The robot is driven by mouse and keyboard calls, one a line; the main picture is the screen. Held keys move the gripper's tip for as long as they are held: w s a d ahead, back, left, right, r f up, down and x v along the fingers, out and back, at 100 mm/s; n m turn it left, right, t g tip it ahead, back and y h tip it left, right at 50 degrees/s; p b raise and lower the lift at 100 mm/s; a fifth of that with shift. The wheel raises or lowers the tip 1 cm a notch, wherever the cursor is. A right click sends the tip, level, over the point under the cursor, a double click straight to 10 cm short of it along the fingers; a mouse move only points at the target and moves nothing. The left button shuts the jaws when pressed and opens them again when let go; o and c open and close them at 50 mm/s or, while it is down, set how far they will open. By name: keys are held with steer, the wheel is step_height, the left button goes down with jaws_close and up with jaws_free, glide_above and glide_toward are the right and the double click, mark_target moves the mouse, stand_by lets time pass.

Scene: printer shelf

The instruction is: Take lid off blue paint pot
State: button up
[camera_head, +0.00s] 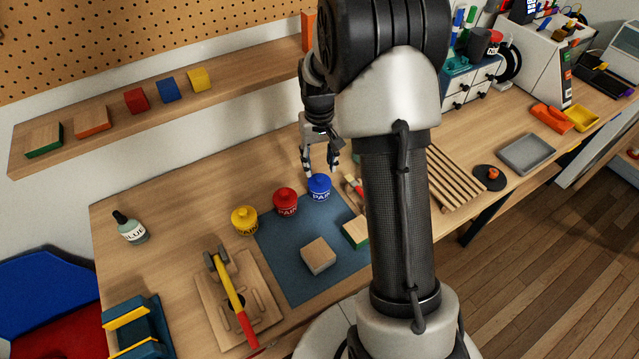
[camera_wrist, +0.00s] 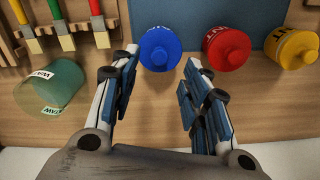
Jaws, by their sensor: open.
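The blue paint pot (camera_head: 319,188) stands upright at the back edge of a dark blue mat (camera_head: 290,262). Its blue lid (camera_head: 319,181) is on top; the lid also shows in the wrist view (camera_wrist: 160,48), just beyond the fingertips and between their lines. My gripper (camera_head: 319,168) is open and empty, above and slightly behind the blue pot. In the wrist view, the two fingers (camera_wrist: 160,66) are spread apart and do not touch the pot. My arm hides part of the bench in the head view.
A red pot (camera_head: 285,202) and a yellow pot (camera_head: 245,220) stand left of the blue one. The wrist view shows a green jar (camera_wrist: 50,88) and brushes (camera_wrist: 65,25) to the left. A wooden block (camera_head: 318,256) sits on the mat. A shelf (camera_head: 110,137) runs behind.

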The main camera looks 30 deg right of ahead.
mark_target(320, 177)
step_height(320, 177, down, 5)
steer(key=shift+f+b, duration=0.1)
steer(key=shift+b, duration=0.95)
steer(key=c, duration=0.8)
